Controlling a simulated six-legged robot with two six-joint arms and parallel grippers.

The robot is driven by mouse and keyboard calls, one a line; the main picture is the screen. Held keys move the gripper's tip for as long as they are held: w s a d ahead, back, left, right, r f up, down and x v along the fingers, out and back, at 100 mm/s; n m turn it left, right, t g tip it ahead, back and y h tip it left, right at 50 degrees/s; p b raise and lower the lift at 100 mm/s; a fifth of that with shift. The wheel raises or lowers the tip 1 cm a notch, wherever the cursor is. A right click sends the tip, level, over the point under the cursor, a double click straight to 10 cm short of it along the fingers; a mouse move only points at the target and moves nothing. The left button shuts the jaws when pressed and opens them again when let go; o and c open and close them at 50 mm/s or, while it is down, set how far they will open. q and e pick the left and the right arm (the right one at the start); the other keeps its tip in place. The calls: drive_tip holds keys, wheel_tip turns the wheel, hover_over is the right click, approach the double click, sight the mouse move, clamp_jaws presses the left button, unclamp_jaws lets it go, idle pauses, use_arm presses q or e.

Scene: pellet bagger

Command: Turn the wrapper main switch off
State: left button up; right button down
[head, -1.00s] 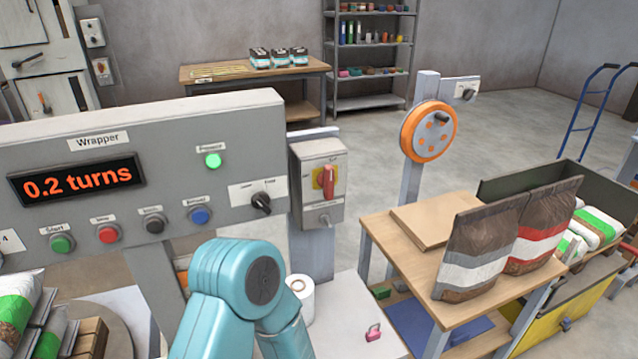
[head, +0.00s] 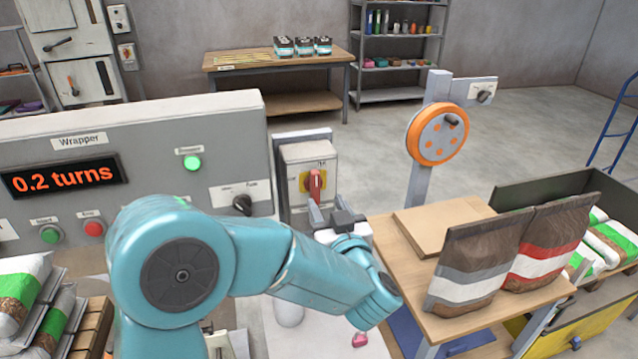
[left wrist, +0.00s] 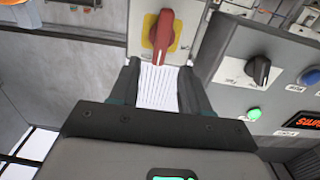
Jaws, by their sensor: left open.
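The wrapper main switch is a red rotary handle (head: 315,184) on a yellow plate, on the front of a grey box (head: 301,160) right of the wrapper panel (head: 130,135). The handle stands about upright in the head view. In the left wrist view the red handle (left wrist: 160,36) is just beyond the fingertips. My left gripper (head: 328,212) is just below and in front of the handle; it also shows in the left wrist view (left wrist: 162,72). Its jaws are open with nothing between them. I cannot tell whether a fingertip touches the box. My right gripper is not in view.
The panel has a black knob (head: 242,203), a lit green lamp (head: 192,163) and a display (head: 65,176) reading 0.2 turns. A wooden table (head: 463,213) with standing bags (head: 473,262) is to the right. An orange wheel (head: 437,137) stands behind it.

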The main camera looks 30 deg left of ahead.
sight(316, 186)
use_arm(q)
drive_tip(key=p+x, duration=0.1)
drive_tip(key=x, duration=0.6)
drive_tip(key=shift+w+a, duration=0.1)
drive_tip(key=shift+a, duration=0.1)
drive_tip(key=shift+c, duration=0.3)
drive_tip(key=c, duration=0.6)
